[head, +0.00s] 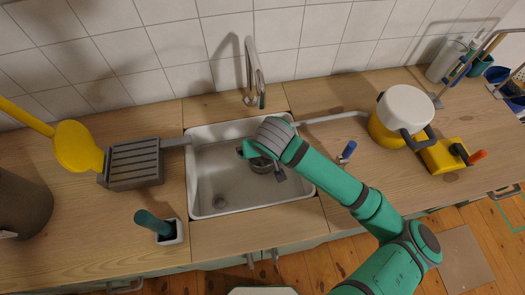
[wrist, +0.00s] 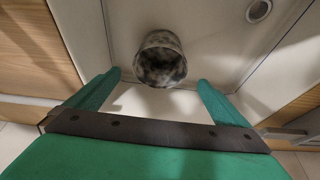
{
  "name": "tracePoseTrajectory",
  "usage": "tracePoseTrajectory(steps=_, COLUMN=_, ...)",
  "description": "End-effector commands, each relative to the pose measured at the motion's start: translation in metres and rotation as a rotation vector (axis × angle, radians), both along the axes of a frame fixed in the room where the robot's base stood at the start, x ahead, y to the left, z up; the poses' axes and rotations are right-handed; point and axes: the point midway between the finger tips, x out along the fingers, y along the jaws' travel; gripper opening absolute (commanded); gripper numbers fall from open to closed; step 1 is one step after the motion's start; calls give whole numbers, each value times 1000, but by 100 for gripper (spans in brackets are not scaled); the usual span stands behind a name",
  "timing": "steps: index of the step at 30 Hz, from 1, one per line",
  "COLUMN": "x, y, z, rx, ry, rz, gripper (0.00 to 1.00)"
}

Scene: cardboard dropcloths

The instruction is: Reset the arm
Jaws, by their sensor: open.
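My gripper (head: 262,162) is over the sink (head: 212,165) in the head view, pointing down into it. In the wrist view my gripper (wrist: 159,79) has its two green fingers wide apart, with nothing between them. A dark, mottled round cup (wrist: 160,60) lies in the sink just beyond the fingertips, apart from them as far as I can see. In the head view the cup (head: 261,165) is partly hidden by my gripper. My green arm reaches in from the lower right.
A faucet (head: 251,75) rises behind the sink. Left are a grey slotted block (head: 133,162), a yellow spoon-shaped thing (head: 77,147), a dark pot (head: 18,200) and a green-handled brush (head: 155,224). Right are a yellow pot with a white lid (head: 405,106) and a yellow box (head: 440,156).

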Motion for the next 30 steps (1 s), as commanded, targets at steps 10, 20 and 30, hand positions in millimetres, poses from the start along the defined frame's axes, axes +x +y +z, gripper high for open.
tracePoseTrajectory(steps=10, x=-2, y=-1, z=6, rx=0, ry=0, rz=0, gripper=100)
tracePoseTrajectory(steps=20, x=-2, y=0, z=5, rx=1, ry=1, rz=0, gripper=100)
tracePoseTrajectory(steps=30, x=-50, y=19, z=-40, rx=223, ry=160, rz=45, gripper=100)
